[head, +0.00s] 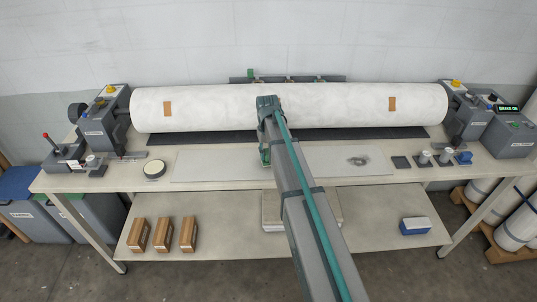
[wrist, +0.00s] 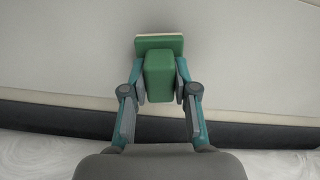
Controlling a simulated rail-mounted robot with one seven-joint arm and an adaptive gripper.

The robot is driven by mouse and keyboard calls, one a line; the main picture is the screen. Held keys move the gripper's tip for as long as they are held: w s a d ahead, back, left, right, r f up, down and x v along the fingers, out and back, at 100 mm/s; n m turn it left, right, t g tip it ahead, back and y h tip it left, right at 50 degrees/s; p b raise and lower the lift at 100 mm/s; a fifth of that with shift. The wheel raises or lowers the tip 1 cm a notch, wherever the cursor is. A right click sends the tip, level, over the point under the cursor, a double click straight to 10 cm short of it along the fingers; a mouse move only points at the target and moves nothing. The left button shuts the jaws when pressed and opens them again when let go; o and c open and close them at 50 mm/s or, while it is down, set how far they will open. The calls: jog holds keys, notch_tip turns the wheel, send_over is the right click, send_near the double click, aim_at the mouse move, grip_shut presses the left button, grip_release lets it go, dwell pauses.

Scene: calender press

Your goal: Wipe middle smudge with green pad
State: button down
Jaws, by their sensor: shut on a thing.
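The green pad (wrist: 159,76) has a block handle and a wider base with a pale edge. My gripper (wrist: 160,92) is shut on the handle, one finger on each side. In the head view a bit of the green pad (head: 264,157) shows left of my arm. It is over the pale grey plate (head: 215,166) on the table; I cannot tell whether it touches. One dark smudge (head: 358,161) shows on the plate's right part. No middle smudge is visible; my arm hides part of the plate's middle.
A long white roller (head: 210,108) with two brown patches spans the back, above a dark strip (head: 215,137). A round tin (head: 155,169) stands left of the plate. A dark square (head: 401,162) and small white-topped items (head: 424,157) stand right of it.

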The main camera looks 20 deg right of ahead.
jog(key=r, duration=0.2)
jog(key=shift+s+d+r+p, duration=0.1)
jog(key=shift+d+r+p, duration=0.25)
jog(key=shift+r+p, duration=0.05)
jog(key=shift+a+r+p, duration=0.1)
jog(key=shift+r+p, duration=1.05)
jog(key=shift+r, duration=1.05)
